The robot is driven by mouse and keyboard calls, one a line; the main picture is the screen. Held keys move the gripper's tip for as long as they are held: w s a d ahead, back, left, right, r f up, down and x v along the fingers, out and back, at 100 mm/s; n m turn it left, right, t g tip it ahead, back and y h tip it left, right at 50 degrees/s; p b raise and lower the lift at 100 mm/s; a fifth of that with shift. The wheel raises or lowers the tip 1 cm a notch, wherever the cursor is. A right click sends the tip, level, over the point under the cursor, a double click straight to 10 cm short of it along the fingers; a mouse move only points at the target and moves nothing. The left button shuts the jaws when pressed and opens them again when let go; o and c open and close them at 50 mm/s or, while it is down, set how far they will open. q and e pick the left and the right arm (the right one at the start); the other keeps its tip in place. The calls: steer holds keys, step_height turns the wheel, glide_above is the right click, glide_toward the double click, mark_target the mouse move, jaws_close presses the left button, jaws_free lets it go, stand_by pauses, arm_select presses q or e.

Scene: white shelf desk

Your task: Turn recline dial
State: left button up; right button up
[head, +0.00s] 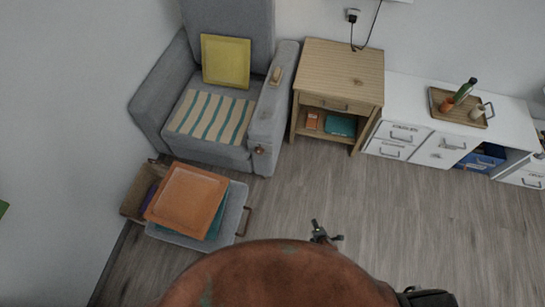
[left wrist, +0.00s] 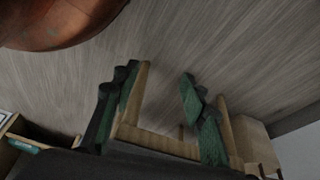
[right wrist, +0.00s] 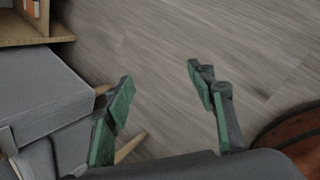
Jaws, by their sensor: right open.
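The grey armchair (head: 262,125) stands at the back left in the head view. A small reddish-brown round knob (head: 261,150), which looks like the recline dial, sits low on the front of its right armrest. My right gripper (right wrist: 160,72) is open and empty. In its view, grey upholstery (right wrist: 50,100) with wooden legs is at the left, apart from the fingers; I cannot make out the dial there. My left gripper (left wrist: 160,75) is open, with bare floor and wooden furniture (left wrist: 155,142) beyond its fingers. A dark gripper part (head: 322,234) shows in the head view; I cannot tell which arm's.
A wooden side table (head: 340,70) stands right of the armchair, then white drawers (head: 400,135) with a tray (head: 440,105). A grey bin (head: 236,210) with an orange lid-like panel (head: 187,197) lies before the chair. The floor (head: 400,220) at the right is clear.

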steer(key=w+a+n+t+b, duration=0.2)
steer(key=w+a+n+b, duration=0.4)
steer(key=w, duration=0.4)
steer(key=n+t+y+b, duration=0.2)
steer(key=n+t+b, duration=0.8)
steer(key=n+b, duration=1.3)
glide_toward(259, 153)
steer(key=w+n+p, duration=0.1)
steer(key=n+p, duration=0.1)
steer(key=p, duration=0.1)
steer(key=w+b, duration=0.1)
steer(key=w, duration=0.2)
steer(key=w+b, duration=0.2)
steer(key=shift+w+a+r, duration=0.1)
steer(key=shift+w+a, duration=0.1)
steer(key=shift+w, duration=0.2)
steer(key=shift+w+r+b, duration=0.1)
steer(key=shift+w+b, duration=0.3)
steer(key=shift+w, duration=0.25)
arm_select(q)
steer(key=w+d+f+t+h, duration=0.2)
steer(key=w+d+f+t, duration=0.3)
steer(key=w, duration=0.4)
steer(key=shift+w+d+f, duration=0.4)
steer(key=shift+d+f, duration=0.45)
steer(key=shift+d, duration=0.2)
arm_select(e)
steer(key=shift+w+r, duration=0.15)
steer(key=shift+w, duration=0.1)
steer(key=shift+c, duration=0.2)
